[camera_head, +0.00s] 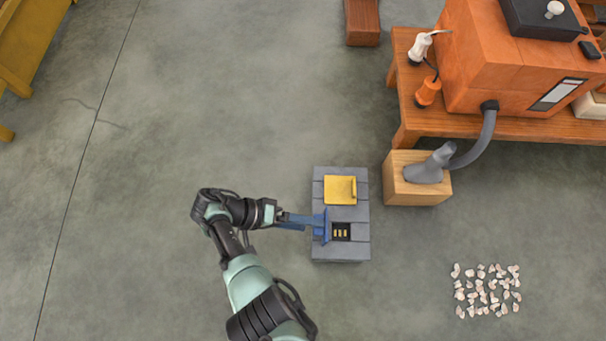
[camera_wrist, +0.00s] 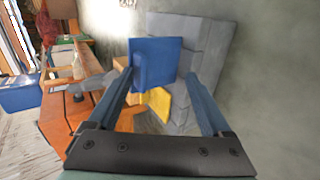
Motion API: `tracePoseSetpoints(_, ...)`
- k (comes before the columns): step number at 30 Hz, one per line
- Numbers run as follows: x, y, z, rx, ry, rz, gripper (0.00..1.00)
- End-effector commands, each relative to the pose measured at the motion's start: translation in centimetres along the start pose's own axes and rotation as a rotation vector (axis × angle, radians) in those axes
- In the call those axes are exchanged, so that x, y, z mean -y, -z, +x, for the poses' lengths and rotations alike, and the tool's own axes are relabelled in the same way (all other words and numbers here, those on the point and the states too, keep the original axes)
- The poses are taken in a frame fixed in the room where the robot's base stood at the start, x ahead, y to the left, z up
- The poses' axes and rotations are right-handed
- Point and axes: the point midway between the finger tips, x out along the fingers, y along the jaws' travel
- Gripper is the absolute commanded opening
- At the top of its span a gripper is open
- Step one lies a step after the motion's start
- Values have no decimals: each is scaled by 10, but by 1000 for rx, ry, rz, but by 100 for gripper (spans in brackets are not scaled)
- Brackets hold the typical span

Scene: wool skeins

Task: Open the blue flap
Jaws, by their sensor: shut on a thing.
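The blue flap (camera_head: 324,227) is raised from the grey block (camera_head: 362,215) and tilted up on the left side of a dark square opening (camera_head: 341,232). Small yellow pieces show inside the opening. My gripper (camera_head: 312,220) comes in from the left and is shut on the flap. In the wrist view the blue flap (camera_wrist: 152,60) is between the fingers of my gripper (camera_wrist: 160,78). The exact place of grip is hard to see.
A yellow flap (camera_head: 340,189) with a handle lies on the same block, above the opening. A wooden box (camera_head: 402,193) with a grey hose and a bench (camera_head: 402,100) with an orange machine (camera_head: 475,65) stand to the right. Pale pieces (camera_head: 487,291) lie lower right. Floor left is clear.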

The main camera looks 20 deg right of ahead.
Motion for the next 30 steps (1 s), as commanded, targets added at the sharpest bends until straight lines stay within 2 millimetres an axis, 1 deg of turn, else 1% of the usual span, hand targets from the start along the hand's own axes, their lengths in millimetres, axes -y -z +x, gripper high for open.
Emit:
tracePoseSetpoints(1,7,-4,5,5,20,-12,41)
tracePoseSetpoints(11,7,-4,4,2,20,-14,41)
tracePoseSetpoints(14,6,-4,-1,0,20,-15,41)
tracePoseSetpoints(17,5,-3,-13,-1,19,-14,41)
tracePoseSetpoints(20,3,-2,-34,-3,16,-12,41)
tracePoseSetpoints(24,2,-1,-68,-6,13,-8,41)
tracePoseSetpoints(30,0,0,-108,-6,6,-3,41)
